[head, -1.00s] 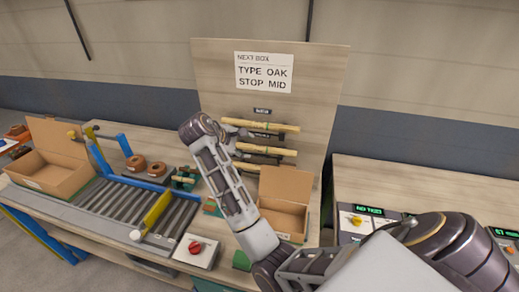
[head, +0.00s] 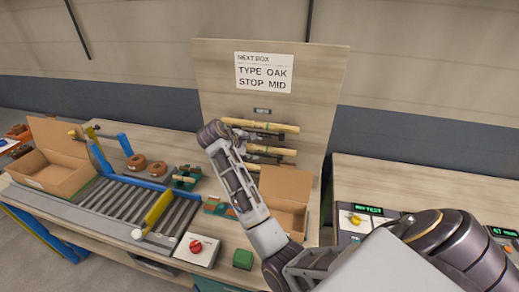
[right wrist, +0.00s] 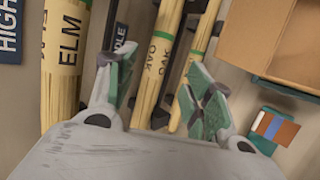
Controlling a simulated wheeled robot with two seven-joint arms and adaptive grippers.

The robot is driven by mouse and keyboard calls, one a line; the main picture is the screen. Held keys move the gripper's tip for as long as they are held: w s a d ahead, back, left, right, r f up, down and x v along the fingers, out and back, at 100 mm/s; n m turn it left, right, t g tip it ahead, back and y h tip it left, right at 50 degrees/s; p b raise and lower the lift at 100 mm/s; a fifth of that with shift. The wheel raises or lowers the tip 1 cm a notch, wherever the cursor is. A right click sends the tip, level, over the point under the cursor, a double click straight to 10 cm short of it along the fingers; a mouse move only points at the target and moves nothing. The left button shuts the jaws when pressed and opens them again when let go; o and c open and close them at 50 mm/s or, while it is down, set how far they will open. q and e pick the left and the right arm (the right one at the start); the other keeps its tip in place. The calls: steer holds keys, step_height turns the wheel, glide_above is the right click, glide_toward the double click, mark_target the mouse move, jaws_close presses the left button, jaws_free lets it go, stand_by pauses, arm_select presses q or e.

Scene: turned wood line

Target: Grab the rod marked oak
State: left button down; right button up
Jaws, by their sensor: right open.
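The oak rod (right wrist: 160,60) is pale wood with OAK printed on it and a green band. In the right wrist view it lies between my right gripper's (right wrist: 160,88) open green fingertips, which are not closed on it. In the head view it appears to be the middle rod (head: 272,151) on the upright board, its left end hidden by my right arm. The rod marked elm (right wrist: 64,60) is left of the gripper in the wrist view. Another rod (right wrist: 203,45) is partly behind the right finger, its marking hidden. My left gripper is out of view.
The wooden board (head: 220,75) carries a sign reading TYPE OAK, STOP MID. An open cardboard box (head: 285,190) stands below the rods. A roller conveyor (head: 120,205) with another box (head: 50,170) is at left. A red-knob control box (head: 196,250) sits in front.

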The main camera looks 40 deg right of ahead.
mark_target(258, 148)
steer(key=p+x, duration=0.1)
steer(key=x, duration=0.2)
steer(key=shift+w+d+r, duration=0.1)
steer(key=shift+w+d, duration=0.05)
steer(key=shift+d, duration=0.05)
steer(key=shift+x, duration=0.9)
steer(key=shift+a, duration=0.1)
jaws_close()
